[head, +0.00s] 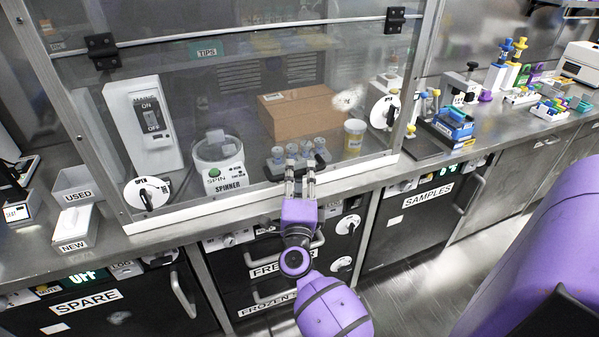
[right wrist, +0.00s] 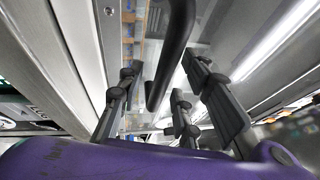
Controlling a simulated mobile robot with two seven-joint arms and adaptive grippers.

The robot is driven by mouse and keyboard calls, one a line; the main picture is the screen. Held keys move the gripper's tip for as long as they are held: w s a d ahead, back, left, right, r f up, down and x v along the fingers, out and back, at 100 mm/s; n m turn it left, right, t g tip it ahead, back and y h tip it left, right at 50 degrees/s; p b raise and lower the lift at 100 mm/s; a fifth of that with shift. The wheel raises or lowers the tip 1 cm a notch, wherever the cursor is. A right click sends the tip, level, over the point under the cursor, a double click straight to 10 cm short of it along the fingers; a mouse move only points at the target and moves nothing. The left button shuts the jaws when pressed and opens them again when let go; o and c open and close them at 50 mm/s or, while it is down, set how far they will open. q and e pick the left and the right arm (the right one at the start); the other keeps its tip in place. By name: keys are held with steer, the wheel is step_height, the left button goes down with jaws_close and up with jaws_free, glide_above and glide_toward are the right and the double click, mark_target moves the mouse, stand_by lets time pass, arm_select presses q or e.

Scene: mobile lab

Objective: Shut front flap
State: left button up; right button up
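The front flap (head: 250,90) is a clear panel on the metal-framed cabinet, hung from two black hinges at its upper edge. It hangs down in front of the cabinet's contents; I cannot tell whether its lower edge is fully against the frame. A dark handle (head: 325,157) is at its lower middle, partly hidden by my gripper. My right gripper (head: 300,172) is at this handle with its fingers apart. In the right wrist view the black handle bar (right wrist: 173,55) passes between the open fingers, with gaps beside it. My left gripper is not in view.
Round OPEN knobs sit at the left (head: 147,193) and right (head: 384,112) of the cabinet front. Behind the panel are a spinner (head: 218,160), a brown box (head: 300,110) and several vials. Drawers, including FREEZER (head: 270,262), lie below. Racks (head: 455,122) stand on the right counter.

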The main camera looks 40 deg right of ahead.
steer(key=v, duration=1)
steer(key=shift+s+a, duration=0.2)
steer(key=shift+a, duration=0.05)
